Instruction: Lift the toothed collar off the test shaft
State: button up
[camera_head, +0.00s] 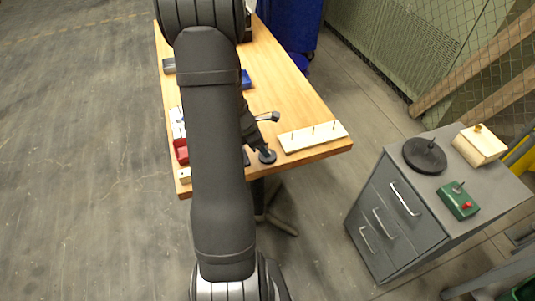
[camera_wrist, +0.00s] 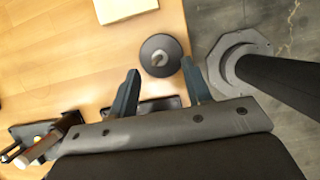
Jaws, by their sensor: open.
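A round dark base (camera_wrist: 147,68) stands on the wooden table in the wrist view. A short pale grey piece (camera_wrist: 160,56) shows at its middle, seen from above. I take this to be the test shaft with the collar, but I cannot tell collar from shaft or make out teeth. In the head view the dark base (camera_head: 267,156) sits near the table's front edge. My gripper (camera_wrist: 160,66) is open and empty in the wrist view. Its fingertips appear on either side of the base's lower part, apart from the grey piece; their height above it is unclear. My arm hides much of the head view.
A pale board with upright pegs (camera_head: 314,136) lies right of the base. A red bin (camera_head: 181,154) is at the table's left edge. A black tray (camera_wrist: 174,101) lies near the fingers. A grey cabinet (camera_head: 443,195) stands apart on the right. Bare tabletop (camera_head: 285,85) lies beyond.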

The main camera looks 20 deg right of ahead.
jog(key=shift+x, duration=1.6)
grip_shut()
jog(key=shift+r, duration=0.15)
notch_tip(320, 180, up, 10)
